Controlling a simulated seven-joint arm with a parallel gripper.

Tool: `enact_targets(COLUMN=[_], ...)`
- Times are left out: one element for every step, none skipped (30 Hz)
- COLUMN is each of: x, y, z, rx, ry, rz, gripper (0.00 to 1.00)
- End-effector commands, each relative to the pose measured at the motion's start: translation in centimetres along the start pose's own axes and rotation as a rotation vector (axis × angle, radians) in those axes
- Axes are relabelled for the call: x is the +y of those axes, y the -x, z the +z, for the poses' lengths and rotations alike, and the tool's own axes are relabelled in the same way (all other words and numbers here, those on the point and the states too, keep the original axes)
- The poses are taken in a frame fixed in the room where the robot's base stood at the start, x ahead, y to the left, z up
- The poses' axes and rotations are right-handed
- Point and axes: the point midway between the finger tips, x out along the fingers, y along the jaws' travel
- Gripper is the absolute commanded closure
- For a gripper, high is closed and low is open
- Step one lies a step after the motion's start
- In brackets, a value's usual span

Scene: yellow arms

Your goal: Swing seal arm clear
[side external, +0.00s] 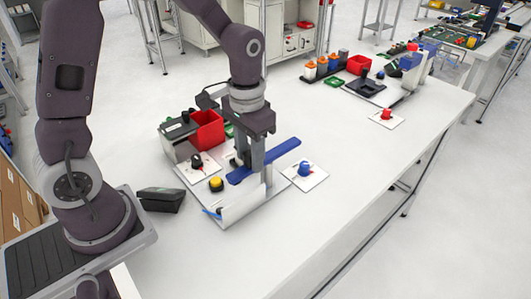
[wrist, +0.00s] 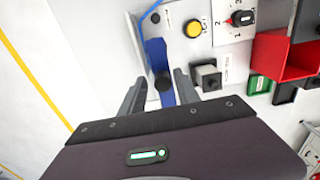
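The seal arm appears to be the long blue bar (side external: 285,149) on the white fixture (side external: 240,207); no yellow arm shows. In the wrist view the blue bar (wrist: 156,52) has a round black knob (wrist: 163,82) on it. My gripper (side external: 256,173) is lowered at the bar and hides part of it in the side view. In the wrist view my gripper (wrist: 159,85) is open, with one finger on each side of the bar and knob. Gaps show between the fingers and the bar. I cannot tell the fingertips' exact height against the knob.
A yellow button (side external: 216,184) and a black rotary switch (side external: 196,160) sit beside the bar. A red bin (side external: 207,128) stands behind. A blue knob on a white plate (side external: 304,170) lies to the right. The table (side external: 350,160) is clear farther right.

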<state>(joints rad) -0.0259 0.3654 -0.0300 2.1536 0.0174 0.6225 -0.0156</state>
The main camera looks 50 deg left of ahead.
Motion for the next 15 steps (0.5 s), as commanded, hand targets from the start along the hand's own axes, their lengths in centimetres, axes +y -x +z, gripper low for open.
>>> enact_targets(x=[0.0,0.0,0.0,0.0,0.0,0.0,0.0,0.0,0.0,0.0,0.0,0.0,0.0,0.0,0.0], y=[0.3,0.6,1.1,1.4,1.7,2.1,2.5,2.8,3.2,3.5,3.8,4.2,4.5,4.9,5.3], z=[-0.1,-0.1,-0.1,-0.1,-0.1,-0.1,-0.1,-0.1,-0.1,-0.1,-0.1,-0.1,-0.1,-0.1,0.0], rx=[0.003,0.003,0.004,0.003,0.004,0.003,0.003,0.004,0.003,0.003,0.002,0.004,0.003,0.004,0.002], ry=[0.0,0.0,0.001,0.001,0.001,0.001,0.001,0.001,0.001,0.001,0.001,0.001,0.001,0.001,0.001], rz=[0.0,0.0,0.0,0.0,0.0,0.0,0.0,0.0,0.0,0.0,0.0,0.0,0.0,0.0,0.0], gripper=[0.62,0.62,0.62,0.62,0.62,0.62,0.62,0.62,0.62,0.62,0.62,0.62,0.62,0.62,0.62])
